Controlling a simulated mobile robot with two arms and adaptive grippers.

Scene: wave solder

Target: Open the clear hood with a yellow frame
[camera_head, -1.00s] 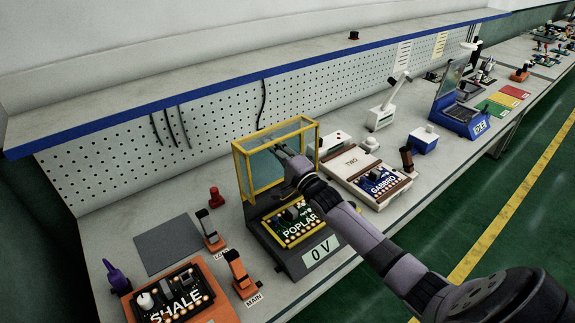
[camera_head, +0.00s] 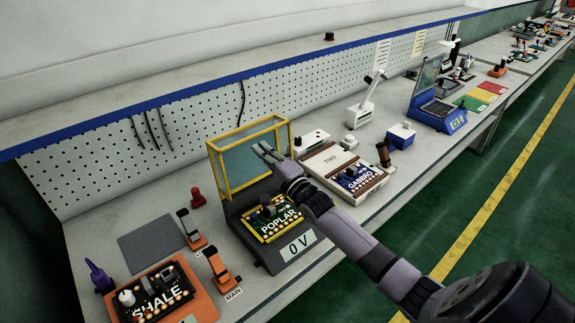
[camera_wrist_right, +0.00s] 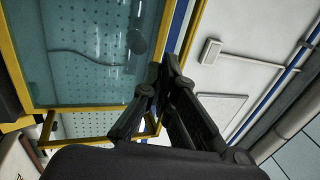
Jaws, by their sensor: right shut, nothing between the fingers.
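The clear hood with a yellow frame (camera_head: 222,181) stands raised, upright at the back of the dark fixture (camera_head: 272,262). The POPLAR board (camera_head: 268,229) lies uncovered in front of it. My right gripper (camera_head: 262,149) is shut and empty, in front of the hood's clear panel near its right side. In the right wrist view, the hood's yellow frame (camera_wrist_right: 183,52) and clear panel fill the left half, and the shut fingertips (camera_wrist_right: 168,65) are close to the frame's edge. I cannot tell whether they touch it. My left gripper is not in view.
The GABBRO fixture (camera_head: 327,160) stands to the right, and the orange SHALE fixture (camera_head: 203,301) to the left. Orange levers (camera_head: 218,271) and a red knob (camera_head: 197,197) are close by. A shelf and pegboard (camera_head: 85,170) run behind. A grey mat (camera_head: 150,240) is bare.

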